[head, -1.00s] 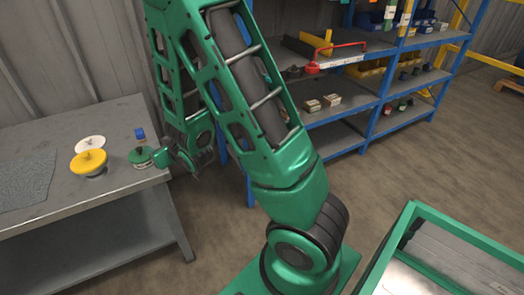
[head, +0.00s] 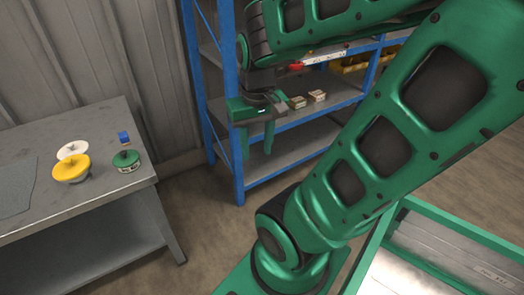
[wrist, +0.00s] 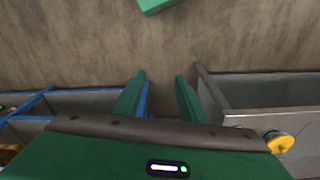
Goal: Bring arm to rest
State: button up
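My gripper (head: 258,138) hangs in front of the blue shelf rack in the head view, its two green fingers pointing down and apart with nothing between them. In the wrist view my gripper (wrist: 160,95) also shows its fingers spread, with bare floor beyond them. My green arm is raised and bent across the right half of the head view.
A grey table (head: 98,208) at left holds a yellow rotor piece (head: 71,170), a white disc (head: 73,149), a green piece (head: 126,160) and a blue block (head: 123,138). The blue rack (head: 227,90) stands behind my gripper. A green-framed cart (head: 455,235) is at lower right.

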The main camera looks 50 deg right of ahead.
jog(key=shift+g+y, duration=0.4)
jog(key=s, duration=0.1)
jog(key=s+a+r, duration=0.1)
jog(key=s, duration=0.2)
jog(key=shift+a+r, duration=0.15)
jog(key=shift+a, duration=0.05)
dwell(0.7)
